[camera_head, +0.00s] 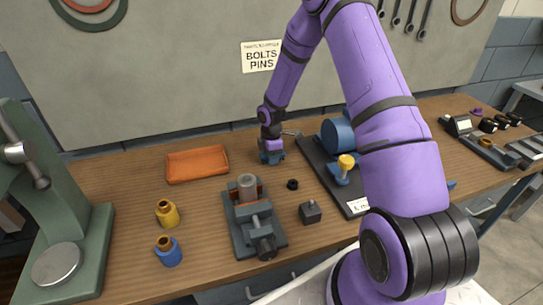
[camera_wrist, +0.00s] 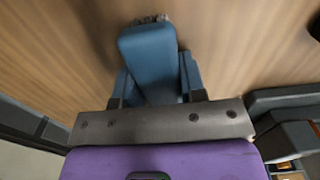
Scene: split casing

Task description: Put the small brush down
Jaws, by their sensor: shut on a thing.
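My gripper (camera_head: 271,156) is low over the back of the wooden bench, between the orange tray and the dark base plate. In the wrist view its two blue fingers (camera_wrist: 156,80) are shut on the small brush (camera_wrist: 148,55). The brush shows as a blue block between the fingers, with greyish bristles at its far end. The wood grain lies beyond it. In the head view the brush is mostly hidden by my gripper, and I cannot tell whether it touches the bench.
The orange tray (camera_head: 197,164) is left of my gripper. The dark base plate (camera_head: 322,172) with a blue cylinder (camera_head: 337,134) is close on the right. A vise (camera_head: 252,215) holding a grey cylinder, a black ring (camera_head: 292,184) and a dark block (camera_head: 310,212) stand in front.

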